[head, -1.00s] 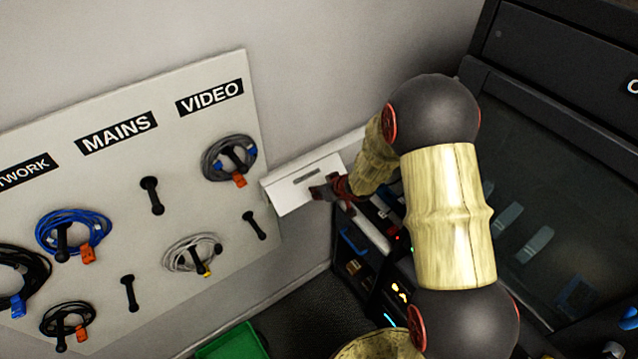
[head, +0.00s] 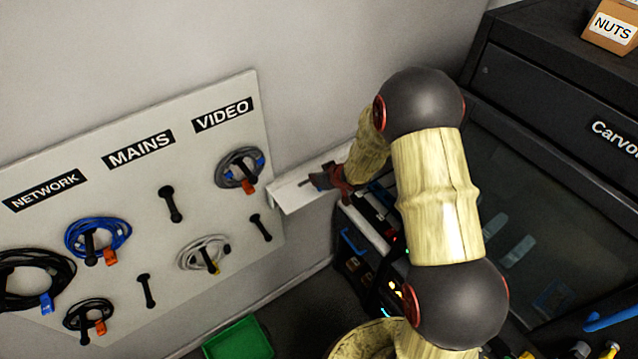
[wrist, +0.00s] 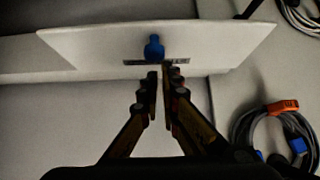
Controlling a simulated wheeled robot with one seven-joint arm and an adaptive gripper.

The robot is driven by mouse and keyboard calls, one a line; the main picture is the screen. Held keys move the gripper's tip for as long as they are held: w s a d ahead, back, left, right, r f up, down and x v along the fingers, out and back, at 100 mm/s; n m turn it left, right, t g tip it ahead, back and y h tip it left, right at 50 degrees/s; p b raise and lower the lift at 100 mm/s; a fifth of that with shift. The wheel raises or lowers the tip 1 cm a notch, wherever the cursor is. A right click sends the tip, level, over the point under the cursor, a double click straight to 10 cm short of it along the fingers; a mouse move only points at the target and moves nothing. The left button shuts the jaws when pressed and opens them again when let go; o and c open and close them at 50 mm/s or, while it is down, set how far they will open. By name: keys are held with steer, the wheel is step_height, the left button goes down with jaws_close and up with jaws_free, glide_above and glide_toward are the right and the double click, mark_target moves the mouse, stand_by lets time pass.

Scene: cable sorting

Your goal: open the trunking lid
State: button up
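The trunking lid (head: 290,192) is a white panel on the wall, right of the cable board. My gripper (head: 318,181) is at the lid. In the wrist view its fingertips (wrist: 159,72) are nearly together just below the slot, with a narrow gap and nothing seen between them. Contact with the lid is unclear.
The cable board (head: 130,185) with pegs and coiled cables is on the left. A grey coil (wrist: 275,135) lies right of my gripper in the wrist view. A dark cabinet (head: 560,130) stands right, with a NUTS box (head: 612,27) on top. A green bin (head: 238,340) is below.

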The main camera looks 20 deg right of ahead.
steer(key=shift+o, duration=1.1)
steer(key=shift+d+f, duration=0.4)
steer(key=shift+d, duration=0.1)
steer(key=shift+o, duration=1.4)
steer(key=shift+s+a, duration=0.15)
steer(key=shift+s, duration=0.1)
steer(key=o, duration=0.3)
steer(key=shift+f, duration=0.1)
steer(key=shift+o, duration=0.2)
steer(key=shift+s, duration=0.1)
steer(key=v, duration=1.2)
